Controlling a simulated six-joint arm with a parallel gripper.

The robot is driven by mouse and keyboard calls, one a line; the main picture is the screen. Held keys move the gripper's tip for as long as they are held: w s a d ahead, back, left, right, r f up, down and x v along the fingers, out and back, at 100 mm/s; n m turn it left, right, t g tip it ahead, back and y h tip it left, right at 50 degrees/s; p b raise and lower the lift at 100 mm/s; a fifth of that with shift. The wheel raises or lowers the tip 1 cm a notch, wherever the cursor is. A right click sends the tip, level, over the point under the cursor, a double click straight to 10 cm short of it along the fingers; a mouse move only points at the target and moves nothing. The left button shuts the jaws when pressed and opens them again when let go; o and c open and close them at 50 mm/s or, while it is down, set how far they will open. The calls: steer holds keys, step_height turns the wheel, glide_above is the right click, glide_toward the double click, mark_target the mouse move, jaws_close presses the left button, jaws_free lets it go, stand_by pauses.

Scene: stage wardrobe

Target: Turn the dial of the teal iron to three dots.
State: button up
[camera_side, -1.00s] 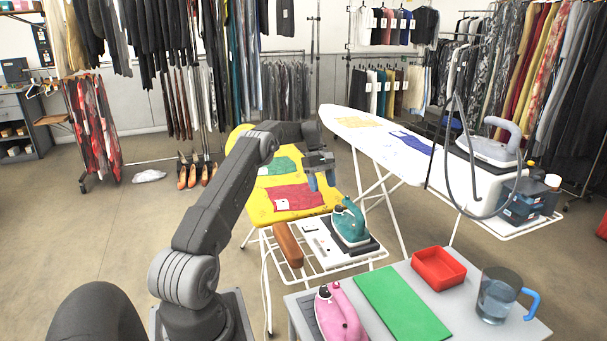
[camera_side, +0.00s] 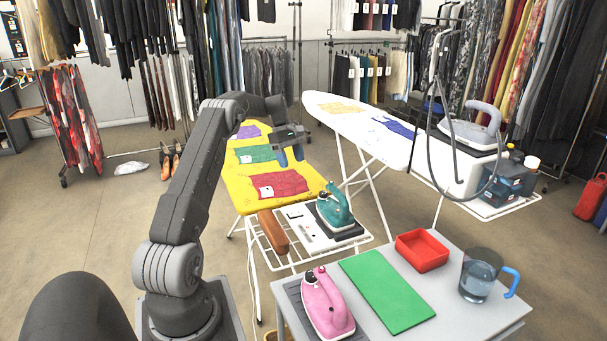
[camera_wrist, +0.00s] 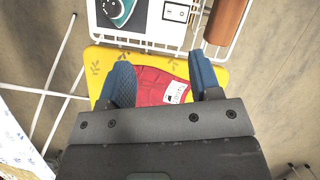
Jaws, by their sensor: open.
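The teal iron (camera_side: 334,207) rests on a dark pad at the right of the white wire rack, at the near end of the yellow ironing board. In the wrist view the teal iron (camera_wrist: 119,8) shows at the top, cut by the picture edge. Its dial cannot be made out in either view. My gripper (camera_side: 290,155) is open and empty, above the yellow board (camera_side: 236,193) and up and to the left of the iron. In the wrist view my gripper (camera_wrist: 163,82) has its blue fingers apart over a red folded garment (camera_wrist: 158,88), touching nothing I can see.
The rack (camera_side: 273,256) also bears a brown block (camera_side: 273,231). A grey table (camera_side: 440,318) in front holds a pink iron (camera_side: 327,303), green mat (camera_side: 387,290), red tray (camera_side: 421,251) and glass jug (camera_side: 479,278). A white ironing board (camera_side: 345,112) stands at the right.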

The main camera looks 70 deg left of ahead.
mark_target(323, 192)
steer(key=w+d+r+n+t+y, duration=0.1)
steer(key=w+n+t, duration=0.1)
steer(key=w+n, duration=0.4)
steer(key=shift+n, duration=0.5)
steer(key=x, duration=1.3)
steer(key=shift+s+f, duration=0.15)
steer(key=shift+s, duration=0.15)
steer(key=shift+c, duration=0.3)
steer(key=c, duration=0.9)
